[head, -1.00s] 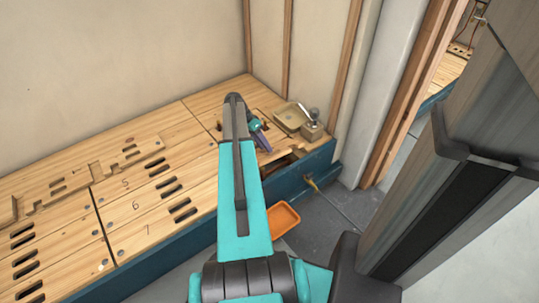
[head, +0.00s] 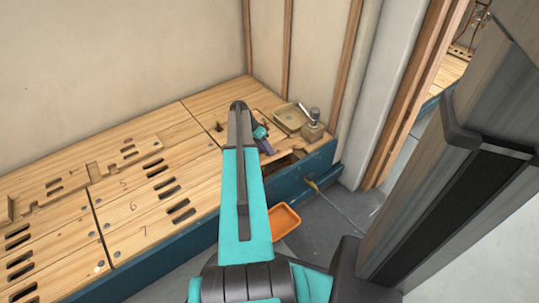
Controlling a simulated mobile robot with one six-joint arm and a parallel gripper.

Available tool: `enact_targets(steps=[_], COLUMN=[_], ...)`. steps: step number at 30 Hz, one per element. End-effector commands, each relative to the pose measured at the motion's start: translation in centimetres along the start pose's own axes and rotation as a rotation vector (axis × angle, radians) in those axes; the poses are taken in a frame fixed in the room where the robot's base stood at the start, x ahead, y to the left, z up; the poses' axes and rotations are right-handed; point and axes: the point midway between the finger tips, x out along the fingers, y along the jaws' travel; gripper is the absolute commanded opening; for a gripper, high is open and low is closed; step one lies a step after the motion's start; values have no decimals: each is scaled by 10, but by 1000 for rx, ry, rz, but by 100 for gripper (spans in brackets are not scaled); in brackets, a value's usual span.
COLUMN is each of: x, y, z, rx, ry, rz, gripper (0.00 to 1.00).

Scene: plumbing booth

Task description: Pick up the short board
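Light wooden pieces with notched edges lie on the slotted workbench at the left in the head view. One, with dark slots (head: 128,150), lies towards the middle of the bench. Another (head: 48,193) lies further left. I cannot tell for sure which is the short board, or whether they are separate pieces. My gripper (head: 265,146) is at the right end of the bench, partly hidden behind my teal arm. It is well to the right of both pieces. Its fingers are too small and dark to show whether they are open or shut.
A shallow beige tray (head: 290,117) and a small block-like item with a rounded metal top (head: 313,126) stand at the bench's right corner. An orange bin (head: 284,220) is on the grey floor below. Walls close off the back; the bench's front edge is blue.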

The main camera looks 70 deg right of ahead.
Motion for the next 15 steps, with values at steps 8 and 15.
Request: enact_targets(steps=[8, 15], x=[0, 0], y=[0, 0], z=[0, 0], rx=[0, 0], ry=[0, 1], rz=[0, 0], gripper=[4, 0])
